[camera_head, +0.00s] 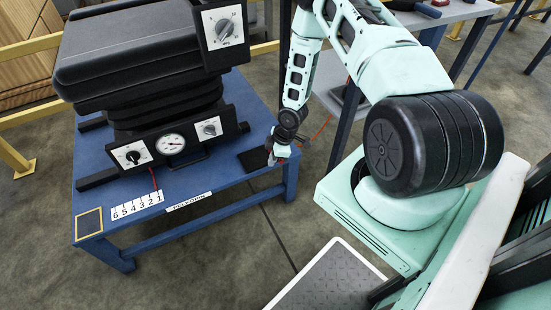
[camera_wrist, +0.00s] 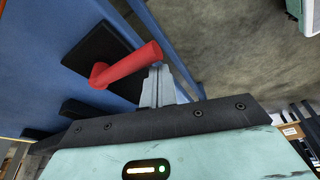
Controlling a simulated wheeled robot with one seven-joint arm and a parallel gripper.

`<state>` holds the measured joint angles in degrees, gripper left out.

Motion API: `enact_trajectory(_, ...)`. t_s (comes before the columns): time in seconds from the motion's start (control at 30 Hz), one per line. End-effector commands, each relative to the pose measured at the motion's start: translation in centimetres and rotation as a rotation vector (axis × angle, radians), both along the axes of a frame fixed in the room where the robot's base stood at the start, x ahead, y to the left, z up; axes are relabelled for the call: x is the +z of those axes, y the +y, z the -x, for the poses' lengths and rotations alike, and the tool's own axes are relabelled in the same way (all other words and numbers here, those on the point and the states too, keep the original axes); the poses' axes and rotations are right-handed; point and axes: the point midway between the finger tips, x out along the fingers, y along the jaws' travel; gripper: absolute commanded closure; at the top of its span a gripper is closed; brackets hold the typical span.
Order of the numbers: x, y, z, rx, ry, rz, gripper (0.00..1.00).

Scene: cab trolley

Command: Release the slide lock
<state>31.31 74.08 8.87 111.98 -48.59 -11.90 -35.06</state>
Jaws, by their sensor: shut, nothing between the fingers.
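A red L-shaped handle (camera_wrist: 128,64) stands on a black plate (camera_wrist: 92,42) on the blue table in the wrist view. No label on it shows, so I cannot tell for certain that it is the slide lock. In the head view the black plate (camera_head: 253,161) lies at the table's right side. My gripper (camera_wrist: 158,72) is shut and empty, its grey fingertips right by the handle's free end. I cannot tell whether they touch it. In the head view my gripper (camera_head: 273,156) is small at the table's right edge, and the handle is mostly hidden there.
A black seat unit (camera_head: 150,65) with dials and a gauge (camera_head: 171,144) stands on the blue table (camera_head: 150,202), left of my arm. A number strip (camera_head: 137,205) lies at the table's front. Floor is open in front of the table. A grey table (camera_head: 440,14) stands behind.

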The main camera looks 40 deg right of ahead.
Motion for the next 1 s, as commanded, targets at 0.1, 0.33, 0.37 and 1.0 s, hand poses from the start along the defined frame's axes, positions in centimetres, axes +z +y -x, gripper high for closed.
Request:
enact_trajectory(0.1,-0.7,1.9,-1.3,0.005,-0.004,-0.003,1.00)
enact_trajectory(0.33,5.4,-0.1,-0.8,-0.002,-0.008,-0.004,1.00)
enact_trajectory(0.37,5.9,-0.3,-0.8,-0.002,-0.008,-0.004,1.00)
enact_trajectory(1.0,9.2,-1.2,-0.4,0.003,-0.006,-0.005,1.00)
